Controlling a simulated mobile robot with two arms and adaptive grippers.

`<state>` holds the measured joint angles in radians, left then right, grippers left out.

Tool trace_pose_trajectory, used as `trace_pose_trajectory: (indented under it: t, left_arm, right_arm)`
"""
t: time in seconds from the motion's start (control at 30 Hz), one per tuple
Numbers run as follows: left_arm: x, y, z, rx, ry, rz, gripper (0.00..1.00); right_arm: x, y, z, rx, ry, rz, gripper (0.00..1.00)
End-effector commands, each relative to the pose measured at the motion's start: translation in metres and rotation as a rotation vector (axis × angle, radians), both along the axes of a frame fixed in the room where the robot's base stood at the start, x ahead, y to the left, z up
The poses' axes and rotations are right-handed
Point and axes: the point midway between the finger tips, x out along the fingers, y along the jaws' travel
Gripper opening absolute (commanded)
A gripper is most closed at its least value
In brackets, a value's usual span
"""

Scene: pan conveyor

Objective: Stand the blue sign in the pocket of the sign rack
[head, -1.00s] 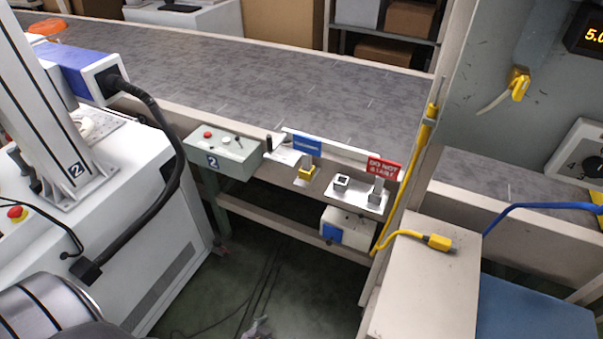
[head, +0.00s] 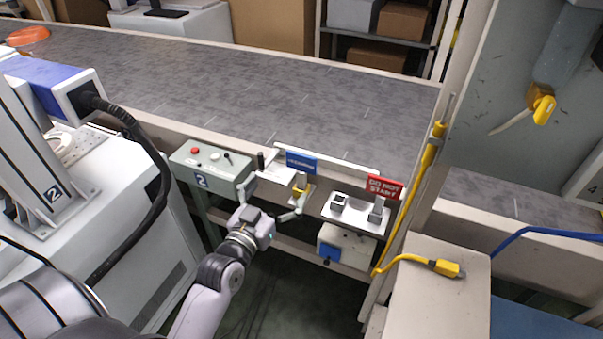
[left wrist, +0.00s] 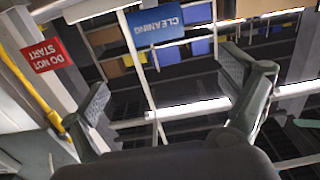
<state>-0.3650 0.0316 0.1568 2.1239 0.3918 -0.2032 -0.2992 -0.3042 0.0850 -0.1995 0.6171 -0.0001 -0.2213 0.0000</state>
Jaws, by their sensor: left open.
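The blue sign (head: 301,163), lettered CLEANING in the left wrist view (left wrist: 155,25), stands upright above a small yellow-marked base (head: 301,189) at the conveyor's near edge. The sign rack (head: 355,219) is a light plate to its right. It has an empty square pocket (head: 339,203) and a post bearing the red DO NOT START sign (head: 384,188), also visible in the left wrist view (left wrist: 47,57). My left gripper (head: 274,198) is open and empty, just below and left of the blue sign. In the left wrist view the sign appears beyond the open fingers (left wrist: 168,85). My right gripper is out of view.
A grey control box (head: 212,170) with buttons stands left of the sign. A light cabinet (head: 430,285) with a yellow plug stands at right. The conveyor belt (head: 300,90) behind is clear nearby.

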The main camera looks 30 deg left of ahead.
Motion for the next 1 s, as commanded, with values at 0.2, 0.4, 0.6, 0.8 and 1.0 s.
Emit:
trace_pose_trajectory:
  t: [0.2,0.4,0.6,0.8,1.0]
  left_arm:
    - [0.048,0.002,0.002,-0.002,-0.001,0.000,0.94]
    - [0.077,0.004,0.000,-0.001,0.001,-0.001,0.94]
    - [0.090,0.005,0.000,-0.001,0.001,-0.001,0.94]
    - [0.120,0.006,-0.002,0.000,0.000,-0.001,0.94]
    - [0.134,0.007,-0.003,0.001,0.002,-0.001,0.94]
  right_arm:
    - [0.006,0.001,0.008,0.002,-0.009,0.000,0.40]
    - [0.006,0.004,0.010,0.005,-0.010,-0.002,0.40]
    - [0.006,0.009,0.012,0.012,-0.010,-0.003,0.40]
    - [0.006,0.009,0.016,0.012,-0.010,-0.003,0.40]
    - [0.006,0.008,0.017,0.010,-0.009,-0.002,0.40]
